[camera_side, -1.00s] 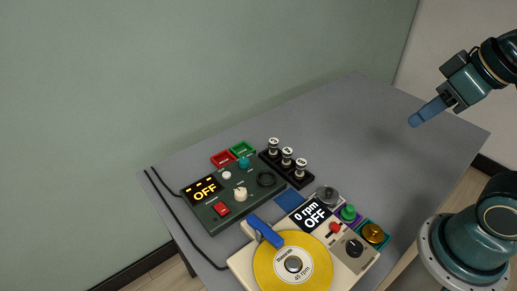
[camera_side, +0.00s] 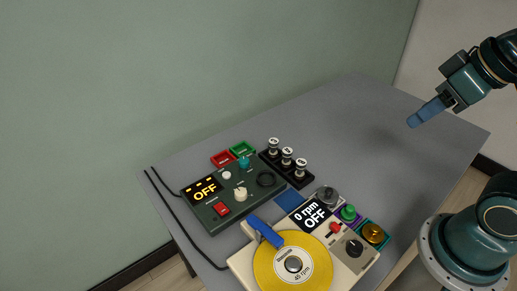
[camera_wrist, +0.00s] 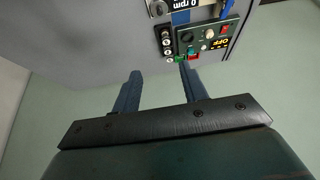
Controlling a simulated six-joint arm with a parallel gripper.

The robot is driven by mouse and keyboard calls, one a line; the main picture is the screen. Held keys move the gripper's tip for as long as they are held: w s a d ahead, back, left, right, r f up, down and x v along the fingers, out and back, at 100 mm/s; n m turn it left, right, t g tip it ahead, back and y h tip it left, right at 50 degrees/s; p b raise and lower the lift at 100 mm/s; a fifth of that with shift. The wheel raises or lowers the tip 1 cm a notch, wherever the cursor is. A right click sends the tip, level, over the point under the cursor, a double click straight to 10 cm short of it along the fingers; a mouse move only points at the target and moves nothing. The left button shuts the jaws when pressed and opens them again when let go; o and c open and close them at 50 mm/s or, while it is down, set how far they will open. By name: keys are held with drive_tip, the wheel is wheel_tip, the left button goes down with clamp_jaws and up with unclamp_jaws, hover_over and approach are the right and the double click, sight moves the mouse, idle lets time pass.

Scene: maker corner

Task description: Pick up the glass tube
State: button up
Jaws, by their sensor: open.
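Three small glass tubes with dark bases and pale tops stand upright in a black rack (camera_side: 285,172) near the middle of the table: a back one (camera_side: 273,146), a middle one (camera_side: 287,157) and a front one (camera_side: 301,167). Their markings are too small to read. In the wrist view their pale tops show in the rack (camera_wrist: 166,40) at the upper middle. My gripper (camera_side: 412,122) is open and empty, high above the table to the right of the tubes, pointing down and left. In the wrist view its two blue fingers stand apart (camera_wrist: 160,80), well away from the rack.
A dark green box (camera_side: 212,212) with an "OFF" display and a black ring socket (camera_side: 266,179) sits left of the rack. A red tray (camera_side: 222,159) and green tray (camera_side: 243,149) lie behind. A turntable (camera_side: 290,265) reading "0 rpm OFF" stands in front. The table's back right is clear.

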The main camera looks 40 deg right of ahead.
drive_tip(key=n+g, duration=0.6)
drive_tip(key=n, duration=1.3)
hover_over(301, 162)
wheel_tip(301, 162, down, 20)
drive_tip(key=shift+a+r, duration=0.1)
drive_tip(key=shift+r, duration=0.05)
drive_tip(key=shift+f, duration=4.25)
drive_tip(key=shift+f, duration=0.15)
drive_tip(key=shift+f, duration=2.45)
